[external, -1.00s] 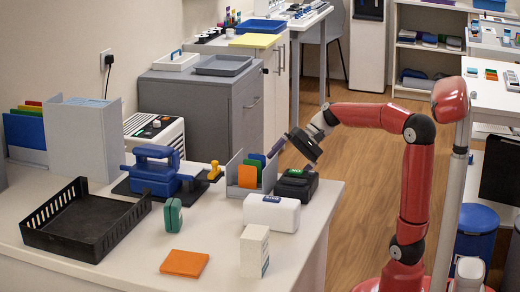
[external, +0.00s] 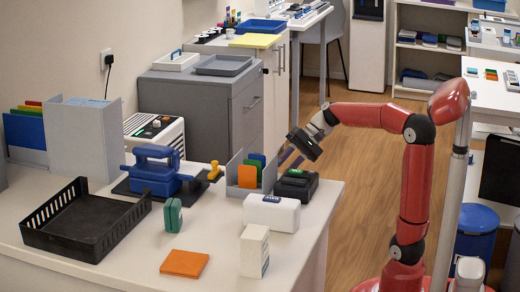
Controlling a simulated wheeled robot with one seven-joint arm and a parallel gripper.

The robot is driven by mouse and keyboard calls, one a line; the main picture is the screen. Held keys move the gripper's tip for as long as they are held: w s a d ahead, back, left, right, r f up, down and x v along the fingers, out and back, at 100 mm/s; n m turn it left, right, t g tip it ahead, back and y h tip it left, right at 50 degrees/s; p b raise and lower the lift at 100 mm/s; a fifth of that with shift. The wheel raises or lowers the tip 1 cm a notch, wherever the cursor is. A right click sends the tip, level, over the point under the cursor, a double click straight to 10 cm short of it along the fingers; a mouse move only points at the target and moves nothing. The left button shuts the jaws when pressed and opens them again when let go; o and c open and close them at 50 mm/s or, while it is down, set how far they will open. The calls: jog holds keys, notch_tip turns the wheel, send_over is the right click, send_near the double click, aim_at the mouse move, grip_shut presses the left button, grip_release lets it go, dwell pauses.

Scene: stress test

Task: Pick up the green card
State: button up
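A green card (external: 251,163) stands in a small grey holder (external: 232,185) on the white table, mostly hidden behind an orange card (external: 247,177). A blue card (external: 258,158) stands behind it. My gripper (external: 290,159) hangs from the red arm to the right of the holder, above and behind a black device. Its two dark purple fingers look apart, with nothing visible between them. It is clear of the cards.
A teal block (external: 173,215), an orange square (external: 184,263), a white carton (external: 254,251) and a black tray (external: 75,243) are nearer the front.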

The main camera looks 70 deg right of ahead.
notch_tip(320, 180, up, 17)
jog(key=n+h, duration=0.7)
jog(key=n, duration=0.4)
send_over(257, 164)
jog(key=s, duration=0.2)
notch_tip(257, 164, down, 6)
jog(key=x, duration=0.2)
jog(key=b+x, duration=0.1)
jog(key=x, duration=0.4)
jog(key=shift+s+f, duration=0.3)
jog(key=shift+f, duration=0.05)
grip_shut()
